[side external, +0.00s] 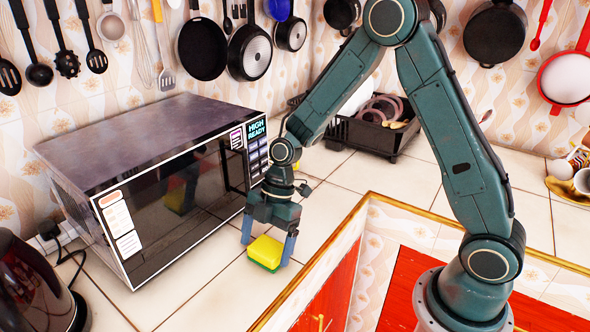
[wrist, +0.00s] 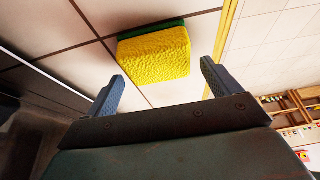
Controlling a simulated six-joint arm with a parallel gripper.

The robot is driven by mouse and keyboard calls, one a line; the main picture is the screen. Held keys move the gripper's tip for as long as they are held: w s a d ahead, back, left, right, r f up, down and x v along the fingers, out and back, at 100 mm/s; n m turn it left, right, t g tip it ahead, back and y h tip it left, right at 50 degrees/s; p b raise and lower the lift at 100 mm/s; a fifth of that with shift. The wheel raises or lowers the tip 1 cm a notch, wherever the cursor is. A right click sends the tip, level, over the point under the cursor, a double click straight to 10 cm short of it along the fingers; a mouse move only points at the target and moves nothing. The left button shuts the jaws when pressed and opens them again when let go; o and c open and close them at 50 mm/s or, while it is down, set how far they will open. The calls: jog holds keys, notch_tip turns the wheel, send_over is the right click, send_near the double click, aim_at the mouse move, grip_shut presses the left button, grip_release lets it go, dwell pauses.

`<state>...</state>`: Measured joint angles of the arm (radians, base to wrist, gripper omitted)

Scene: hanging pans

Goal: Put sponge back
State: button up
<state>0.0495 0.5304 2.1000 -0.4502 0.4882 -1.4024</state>
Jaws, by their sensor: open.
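A yellow sponge with a green layer underneath (side external: 266,252) lies on the tiled counter in front of the microwave, near the counter's gold edge. It also shows in the wrist view (wrist: 155,55), just beyond my fingertips. My gripper (side external: 269,246) points down at the sponge with its two blue fingers apart, one toward each side of it. In the wrist view the open fingers (wrist: 164,85) have bare tile between them, and the sponge sits ahead of them. I cannot tell whether any finger touches it.
A dark microwave (side external: 160,190) stands close on the left of my gripper. A black dish rack (side external: 370,135) with dishes stands at the back. A dark kettle (side external: 35,290) is at the front left. Pans and utensils hang on the wall. The counter ends at the gold edge (side external: 312,268).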

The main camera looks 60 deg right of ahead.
jog(key=v, duration=1)
jog(key=shift+r, duration=0.2)
jog(key=s+d+r+m+t+h, duration=0.2)
jog(key=s+r+m, duration=0.4)
jog(key=s+m, duration=0.3)
jog(key=s+d+r+m+t+h, duration=0.2)
jog(key=s+r+m, duration=0.4)
jog(key=s+m, duration=0.3)
jog(key=s+t, duration=0.1)
jog(key=s, duration=0.2)
jog(key=shift+d+r+t+h, duration=0.25)
jog(key=shift+d+t+h, duration=0.05)
